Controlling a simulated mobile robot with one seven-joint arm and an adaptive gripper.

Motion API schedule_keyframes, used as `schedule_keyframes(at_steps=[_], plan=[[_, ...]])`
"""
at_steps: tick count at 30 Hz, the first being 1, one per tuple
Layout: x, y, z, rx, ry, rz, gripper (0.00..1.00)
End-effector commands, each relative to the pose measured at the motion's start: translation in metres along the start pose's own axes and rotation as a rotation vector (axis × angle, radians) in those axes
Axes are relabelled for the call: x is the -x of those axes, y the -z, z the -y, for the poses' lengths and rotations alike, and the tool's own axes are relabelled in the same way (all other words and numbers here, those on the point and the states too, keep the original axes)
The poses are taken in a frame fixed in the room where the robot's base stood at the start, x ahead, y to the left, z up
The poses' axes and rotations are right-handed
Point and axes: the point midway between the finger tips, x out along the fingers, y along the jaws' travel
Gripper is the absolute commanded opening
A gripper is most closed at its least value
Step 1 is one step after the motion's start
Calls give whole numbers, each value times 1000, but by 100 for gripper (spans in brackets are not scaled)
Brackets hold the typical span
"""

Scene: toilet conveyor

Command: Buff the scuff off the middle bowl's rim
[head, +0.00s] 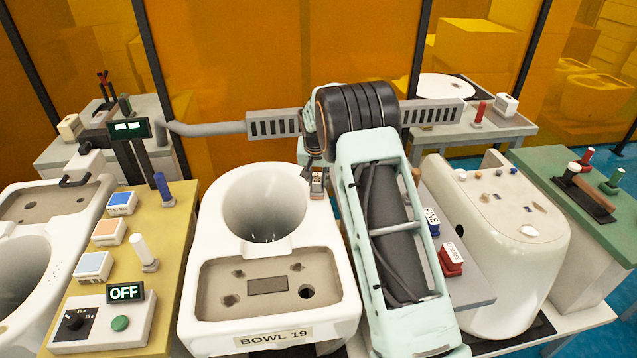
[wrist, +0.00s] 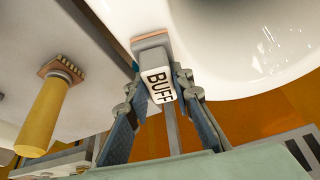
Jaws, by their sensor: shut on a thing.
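The middle bowl (head: 325,240) is white, with a "BOWL 19" label on its front. My gripper (head: 314,172) is at the right side of its rim, with my arm reaching over from the right. It is shut on a small grey block marked "BUFF" (head: 317,184). In the wrist view the buff block (wrist: 157,84) sits between both fingers, its pinkish pad end pointing towards the white bowl (wrist: 245,45). The pad is at or very near the rim; I cannot tell whether it touches. No scuff can be made out; the pad and my arm hide part of the rim.
A yellow bench (head: 178,235) on the left carries labelled blocks and a control box (head: 103,323) with an "OFF" sign. Right of my arm are a blue block (head: 432,222) and a red block (head: 451,261). Another white bowl (head: 515,245) stands beyond.

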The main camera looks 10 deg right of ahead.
Motion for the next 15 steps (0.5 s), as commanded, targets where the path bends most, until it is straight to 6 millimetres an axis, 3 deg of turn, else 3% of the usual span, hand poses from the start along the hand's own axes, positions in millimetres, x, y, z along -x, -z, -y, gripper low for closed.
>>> schedule_keyframes(at_steps=[5, 15], plan=[[-2, 5, 1, 0, 0, 0, 0], [-10, 33, 7, 0, 1, -5, 0]])
